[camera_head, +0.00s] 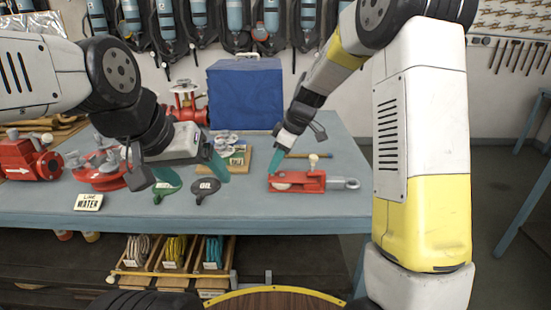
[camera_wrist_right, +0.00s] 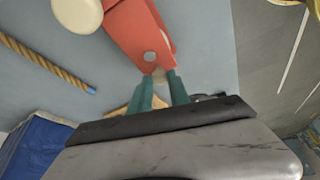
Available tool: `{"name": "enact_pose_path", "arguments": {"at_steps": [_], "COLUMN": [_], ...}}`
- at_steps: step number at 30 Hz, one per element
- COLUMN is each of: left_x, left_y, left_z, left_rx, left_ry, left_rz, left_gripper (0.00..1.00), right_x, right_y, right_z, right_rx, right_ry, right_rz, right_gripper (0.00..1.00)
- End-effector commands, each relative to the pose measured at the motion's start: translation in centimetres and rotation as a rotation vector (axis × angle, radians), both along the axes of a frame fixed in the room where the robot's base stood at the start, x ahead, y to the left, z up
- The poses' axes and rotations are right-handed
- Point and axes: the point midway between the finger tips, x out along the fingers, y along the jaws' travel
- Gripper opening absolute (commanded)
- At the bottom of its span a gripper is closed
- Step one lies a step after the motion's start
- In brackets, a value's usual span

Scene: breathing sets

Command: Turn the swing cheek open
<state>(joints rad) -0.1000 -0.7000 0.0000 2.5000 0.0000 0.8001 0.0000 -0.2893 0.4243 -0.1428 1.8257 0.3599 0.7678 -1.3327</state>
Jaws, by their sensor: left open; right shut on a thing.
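A red pulley block (camera_head: 310,187) lies on the blue-grey table, with a metal eye at its right end and a cream knob (camera_head: 314,158) above it. My right gripper (camera_head: 272,168) reaches down to the block's left end. In the right wrist view its teal fingers (camera_wrist_right: 160,84) are shut at the cheek's end; the exact contact is partly hidden. My left gripper (camera_head: 190,176) is open and empty, left of the block.
A blue case (camera_head: 245,95) stands behind. A rope piece (camera_wrist_right: 45,62) lies behind the block. The table's right end is clear.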

Motion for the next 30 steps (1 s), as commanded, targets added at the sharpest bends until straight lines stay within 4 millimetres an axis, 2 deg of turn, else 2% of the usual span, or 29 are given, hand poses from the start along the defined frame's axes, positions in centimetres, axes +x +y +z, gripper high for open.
{"name": "enact_pose_path", "arguments": {"at_steps": [17,23,30], "left_x": [0.00,0.00,0.00], "left_y": [0.00,0.00,0.00], "left_z": [0.00,0.00,0.00], "left_rx": [0.000,0.000,0.000], "left_ry": [0.000,0.000,0.000], "left_rz": [0.000,0.000,0.000], "left_gripper": [0.83,0.83,0.83], "right_x": [0.03,-0.10,-0.38], "right_y": [-0.05,-0.13,-0.22], "right_z": [0.04,0.00,0.02], "right_rx": [0.001,0.001,0.002], "right_ry": [-0.001,0.000,-0.002], "right_rz": [0.015,0.092,0.278], "right_gripper": [0.00,0.00,0.00]}}
